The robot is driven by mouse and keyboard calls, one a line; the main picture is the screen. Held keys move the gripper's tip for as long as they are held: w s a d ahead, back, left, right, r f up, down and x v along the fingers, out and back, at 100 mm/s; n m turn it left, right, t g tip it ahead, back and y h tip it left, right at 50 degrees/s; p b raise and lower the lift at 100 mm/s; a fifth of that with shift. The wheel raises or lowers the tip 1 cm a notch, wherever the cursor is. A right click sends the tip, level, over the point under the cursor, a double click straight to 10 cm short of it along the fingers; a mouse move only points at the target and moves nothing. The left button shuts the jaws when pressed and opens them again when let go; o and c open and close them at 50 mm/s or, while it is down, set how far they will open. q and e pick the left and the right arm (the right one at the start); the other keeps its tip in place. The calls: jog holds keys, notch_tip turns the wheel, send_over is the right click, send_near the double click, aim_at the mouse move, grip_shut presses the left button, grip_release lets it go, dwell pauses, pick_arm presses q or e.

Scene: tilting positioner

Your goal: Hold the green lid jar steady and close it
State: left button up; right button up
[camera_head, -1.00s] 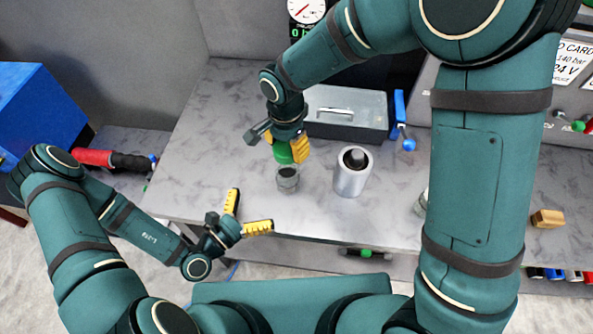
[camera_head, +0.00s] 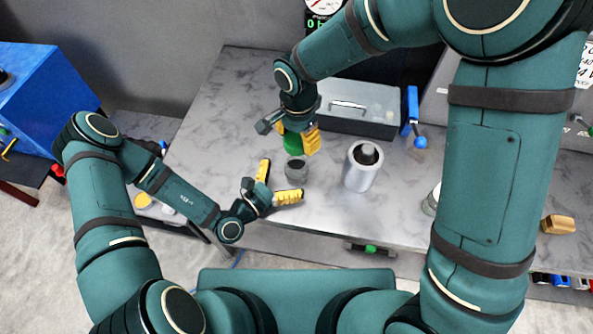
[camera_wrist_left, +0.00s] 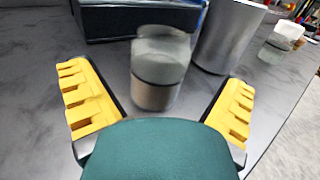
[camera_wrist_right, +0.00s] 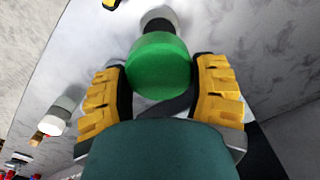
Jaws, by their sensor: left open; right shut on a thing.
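The small glass jar (camera_head: 296,172) stands upright and open-topped on the grey marbled bench. It is blurred in the left wrist view (camera_wrist_left: 158,68), clear above and brownish in its lower part. My left gripper (camera_head: 282,181) is open at the jar's near left side. In its wrist view the jar stands between and a little beyond the spread fingers, apart from both. My right gripper (camera_head: 302,142) is shut on the green lid (camera_wrist_right: 158,62) and holds it above the jar, apart from it. In the head view the fingers partly hide the lid (camera_head: 292,143).
A metal cylinder (camera_head: 360,177) with a dark piece in its top stands close right of the jar. A wooden block (camera_head: 558,225) is far right. The bench left of the jar is clear.

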aim_at(296, 167)
pick_arm(q)
jog(key=shift+x, duration=2.05)
jog(key=c, duration=1.3)
jog(key=shift+c, duration=0.2)
